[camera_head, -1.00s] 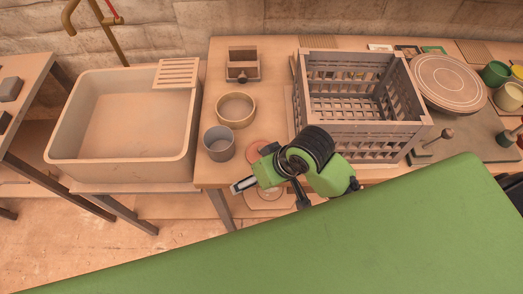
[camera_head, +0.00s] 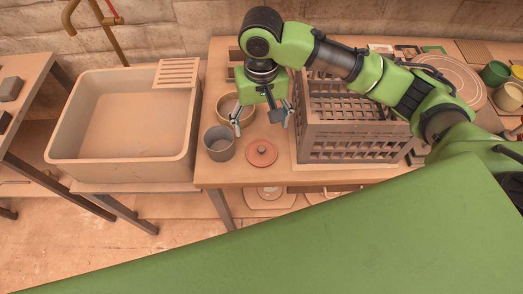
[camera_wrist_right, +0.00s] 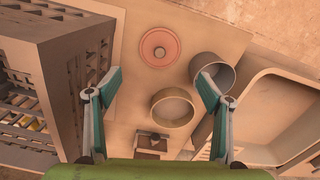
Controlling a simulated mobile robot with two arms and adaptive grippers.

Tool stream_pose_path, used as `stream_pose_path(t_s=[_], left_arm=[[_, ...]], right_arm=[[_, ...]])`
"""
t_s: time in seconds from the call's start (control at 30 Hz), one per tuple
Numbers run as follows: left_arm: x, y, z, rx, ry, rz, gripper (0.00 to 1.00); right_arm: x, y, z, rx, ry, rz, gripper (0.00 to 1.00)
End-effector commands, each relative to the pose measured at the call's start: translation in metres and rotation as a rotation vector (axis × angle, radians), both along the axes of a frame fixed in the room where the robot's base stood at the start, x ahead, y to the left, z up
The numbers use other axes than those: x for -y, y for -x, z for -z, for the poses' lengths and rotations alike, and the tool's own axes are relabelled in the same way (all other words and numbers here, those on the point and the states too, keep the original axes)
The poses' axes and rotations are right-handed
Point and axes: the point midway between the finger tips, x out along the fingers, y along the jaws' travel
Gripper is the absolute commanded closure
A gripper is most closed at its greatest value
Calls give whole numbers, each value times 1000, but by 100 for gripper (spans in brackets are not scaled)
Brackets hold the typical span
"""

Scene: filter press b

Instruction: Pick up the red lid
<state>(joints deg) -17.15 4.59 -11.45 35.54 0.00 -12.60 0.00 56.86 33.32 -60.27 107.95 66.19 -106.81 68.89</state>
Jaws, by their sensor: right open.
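The red lid (camera_head: 261,153) is a flat round disc with a small knob, lying on the table near its front edge, between the grey pot and the crate. It also shows in the right wrist view (camera_wrist_right: 160,47), beyond the fingertips. My right gripper (camera_head: 262,121) is open and empty, pointing down above the table, behind the lid in the head view. In the right wrist view its two fingers (camera_wrist_right: 158,82) are spread wide, with the beige bowl between and below them. My left gripper is not in view.
A grey pot (camera_head: 219,143) stands left of the lid, and a beige bowl (camera_head: 230,106) behind it. A grey slatted crate (camera_head: 350,149) stands close on the right. A sink (camera_head: 60,146) is farther left. The table's front edge is just before the lid.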

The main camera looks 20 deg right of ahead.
Motion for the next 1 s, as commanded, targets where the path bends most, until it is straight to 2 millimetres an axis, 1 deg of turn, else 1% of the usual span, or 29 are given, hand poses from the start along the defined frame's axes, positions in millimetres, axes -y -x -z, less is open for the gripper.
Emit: stream_pose_path(t_s=[0.03,0.1,0.2,0.3,0.47,0.57,0.7,0.8,0.9,1.0], left_arm=[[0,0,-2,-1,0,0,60],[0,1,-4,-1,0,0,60],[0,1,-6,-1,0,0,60],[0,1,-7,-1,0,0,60],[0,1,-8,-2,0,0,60],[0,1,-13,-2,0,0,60],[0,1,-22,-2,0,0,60],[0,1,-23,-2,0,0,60],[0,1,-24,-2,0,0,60],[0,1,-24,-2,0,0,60]], right_arm=[[1,2,11,-6,2,0,27],[1,2,25,-6,1,-1,27],[1,2,45,-5,3,-2,27],[0,1,59,-2,1,-1,27],[0,0,71,0,-1,-4,27],[0,0,78,-2,1,-3,27],[1,-3,99,-1,1,-3,27],[1,-3,114,-2,1,-4,27],[1,-3,122,0,0,-5,27],[1,-3,124,2,0,-5,27]])
